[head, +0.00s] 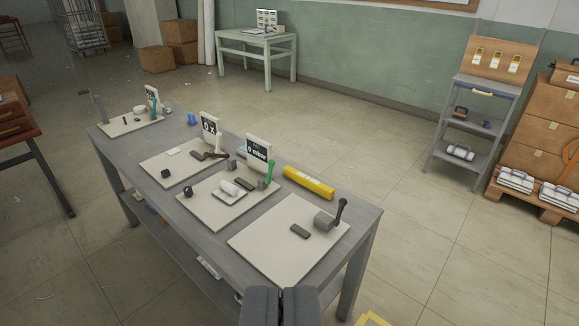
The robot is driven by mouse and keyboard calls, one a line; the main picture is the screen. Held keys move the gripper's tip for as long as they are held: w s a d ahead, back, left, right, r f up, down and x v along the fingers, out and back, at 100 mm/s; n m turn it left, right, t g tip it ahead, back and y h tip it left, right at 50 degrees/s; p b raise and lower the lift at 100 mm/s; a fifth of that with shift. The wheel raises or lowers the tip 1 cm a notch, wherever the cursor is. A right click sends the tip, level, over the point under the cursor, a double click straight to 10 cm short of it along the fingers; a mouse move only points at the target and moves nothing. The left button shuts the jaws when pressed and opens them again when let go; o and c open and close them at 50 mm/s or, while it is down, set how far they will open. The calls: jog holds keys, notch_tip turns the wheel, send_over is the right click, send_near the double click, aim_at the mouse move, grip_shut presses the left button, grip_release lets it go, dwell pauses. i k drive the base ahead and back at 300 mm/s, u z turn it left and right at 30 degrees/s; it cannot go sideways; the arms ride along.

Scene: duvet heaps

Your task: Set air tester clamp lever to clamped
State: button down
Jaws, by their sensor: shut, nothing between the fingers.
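A grey bench (118,160) carries several pale boards. The air tester seems to be the board (216,221) with the display reading "0 mbar" (257,149). A green lever (270,170) stands roughly upright beside that display; whether it is clamped cannot be told. A white cylindrical part (230,188) lies on a light block on this board, with a dark block and a black knob (188,191) near it. My gripper (280,292) is shut and empty at the bottom middle, in front of the bench's near end and apart from the lever.
The nearest board (270,262) has a grey block with a dark upright lever (340,210). A board with a "0 x" display (209,126) and a farther board (125,127) stand beyond. Open floor surrounds the bench; a shelf stands right.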

aim_at(271, 162)
jog(key=z, duration=0.1)
jog(key=i, duration=1.6)
jog(key=u, duration=0.6)
